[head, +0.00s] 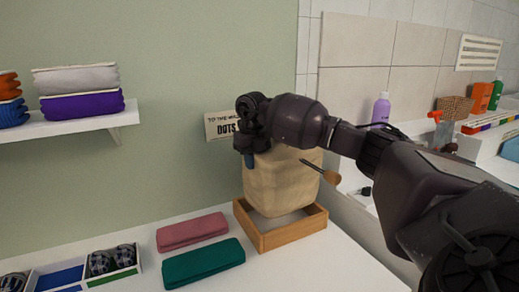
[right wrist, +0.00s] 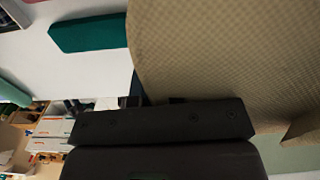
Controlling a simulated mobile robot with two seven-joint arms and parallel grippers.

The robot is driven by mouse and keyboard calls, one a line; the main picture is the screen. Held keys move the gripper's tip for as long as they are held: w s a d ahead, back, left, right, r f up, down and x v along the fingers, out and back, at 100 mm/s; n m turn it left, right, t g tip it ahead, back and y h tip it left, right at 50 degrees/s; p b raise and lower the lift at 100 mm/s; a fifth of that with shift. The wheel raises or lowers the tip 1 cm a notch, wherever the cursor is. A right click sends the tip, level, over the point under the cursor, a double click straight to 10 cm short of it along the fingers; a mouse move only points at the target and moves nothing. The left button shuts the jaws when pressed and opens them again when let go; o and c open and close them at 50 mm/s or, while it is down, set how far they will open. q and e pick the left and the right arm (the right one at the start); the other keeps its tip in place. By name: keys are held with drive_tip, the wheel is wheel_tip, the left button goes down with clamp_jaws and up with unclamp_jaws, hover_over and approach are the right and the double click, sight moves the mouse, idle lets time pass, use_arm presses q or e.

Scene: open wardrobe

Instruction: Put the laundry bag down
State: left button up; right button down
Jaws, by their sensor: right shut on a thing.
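The tan laundry bag (head: 282,184) hangs upright below my right gripper (head: 249,158), which is shut on its upper part. The wrist and arm hide the bag's top. The bag's lower end is over a square wooden tray (head: 292,236), inside its outline; I cannot tell whether it touches the tray's floor. In the right wrist view the bag's checked cloth (right wrist: 225,50) fills the upper right, close against the dark gripper (right wrist: 150,104). My left gripper is not in view.
A folded pink cloth (head: 192,232) and a folded teal cloth (head: 203,263) lie left of the tray on the white top. A divided box (head: 85,272) is at lower left. A wall shelf (head: 70,122) holds folded clothes. Bottles, including a purple one (head: 381,108), stand behind my arm.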

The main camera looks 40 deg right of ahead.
sight(251, 193)
drive_tip(key=shift+m, duration=0.5)
drive_tip(key=shift+w+a+f+b, duration=0.15)
drive_tip(key=shift+f+b, duration=0.15)
drive_tip(key=shift+f, duration=0.7)
drive_tip(key=shift+w+f+b, duration=0.15)
drive_tip(key=shift+f+b, duration=0.1)
drive_tip(key=shift+f, duration=0.75)
drive_tip(key=shift+f+b, duration=0.6)
drive_tip(key=shift+f, duration=1.45)
drive_tip(key=shift+f, duration=0.55)
drive_tip(key=c, duration=1.2)
unclamp_jaws()
drive_tip(key=shift+c, duration=0.2)
drive_tip(key=shift+o, duration=0.5)
drive_tip(key=shift+f, duration=0.1)
